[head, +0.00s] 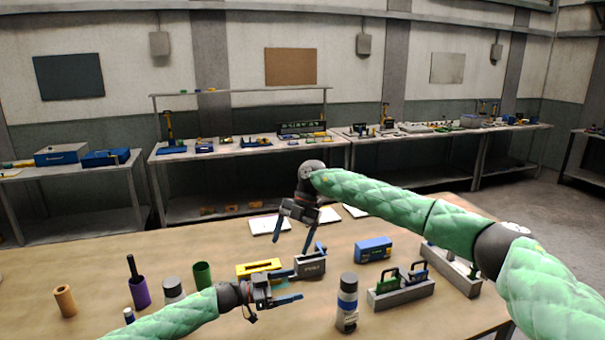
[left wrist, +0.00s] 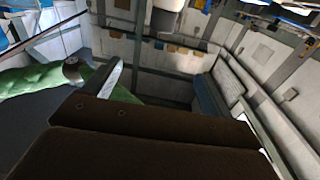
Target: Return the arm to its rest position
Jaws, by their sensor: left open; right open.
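My left arm, in a green quilted sleeve, comes in from the lower left in the head view. Its gripper (head: 288,287) is open and appears empty over the near part of the wooden table (head: 70,255). My right arm comes in from the right, and its gripper (head: 295,233) hangs open above the table's far part, pointing down, with nothing seen between its fingers. The left wrist view looks tilted across the room; a dark brown surface fills its lower part, and what it is I cannot tell.
Near my left gripper stand a yellow block (head: 258,267), a grey box (head: 310,266), a white-and-black bottle (head: 347,303) and a green cup (head: 203,275). A blue box (head: 373,249) and a grey rack (head: 401,293) are to the right. The table's left back is clear.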

